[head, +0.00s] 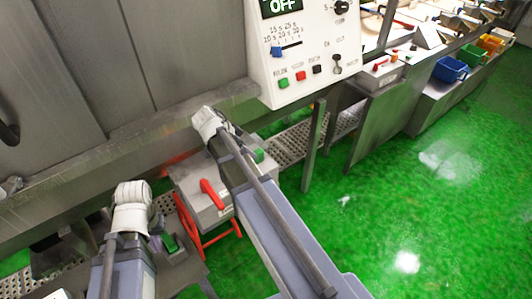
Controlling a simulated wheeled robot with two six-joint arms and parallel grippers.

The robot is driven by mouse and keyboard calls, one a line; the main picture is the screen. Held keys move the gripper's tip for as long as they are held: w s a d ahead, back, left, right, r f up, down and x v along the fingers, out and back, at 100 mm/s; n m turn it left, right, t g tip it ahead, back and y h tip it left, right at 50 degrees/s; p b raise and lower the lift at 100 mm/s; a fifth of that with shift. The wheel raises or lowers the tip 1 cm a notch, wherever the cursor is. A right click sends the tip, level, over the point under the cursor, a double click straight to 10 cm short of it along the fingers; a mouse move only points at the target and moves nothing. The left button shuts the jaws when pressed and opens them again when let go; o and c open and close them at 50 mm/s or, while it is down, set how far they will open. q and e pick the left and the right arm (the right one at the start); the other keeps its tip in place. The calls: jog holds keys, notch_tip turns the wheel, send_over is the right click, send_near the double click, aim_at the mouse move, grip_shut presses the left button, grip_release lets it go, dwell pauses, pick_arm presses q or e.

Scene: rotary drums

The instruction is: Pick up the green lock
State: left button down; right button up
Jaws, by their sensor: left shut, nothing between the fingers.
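A small green piece (170,243) sits on a dark grey part at the lower left, just right of my left arm. Another small green piece (258,155) shows beside my right arm, on the grey box. I cannot tell which of them is the green lock. My left gripper (131,196) is shut and empty, above and left of the lower green piece. My right arm reaches across the grey box, its white end (208,122) near the machine's ledge. Its fingers are not clear.
The grey box (203,181) has a red handle (212,194) and a red frame below. A white control panel (305,52) stands above. Blue (450,69) and orange (491,43) bins line the far right. The green floor (430,200) is open at right.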

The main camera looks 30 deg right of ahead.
aim_at(256, 153)
jog(key=shift+f+b, duration=0.35)
jog(key=shift+b, duration=0.05)
jog(key=shift+b+x, duration=0.75)
jog(key=shift+x, duration=0.3)
jog(key=b+x, duration=0.2)
jog(key=x, duration=0.1)
jog(key=d+b+x, duration=0.1)
jog(key=b+x, duration=0.1)
jog(key=shift+r, duration=0.25)
jog(key=shift+r, duration=0.1)
grip_shut()
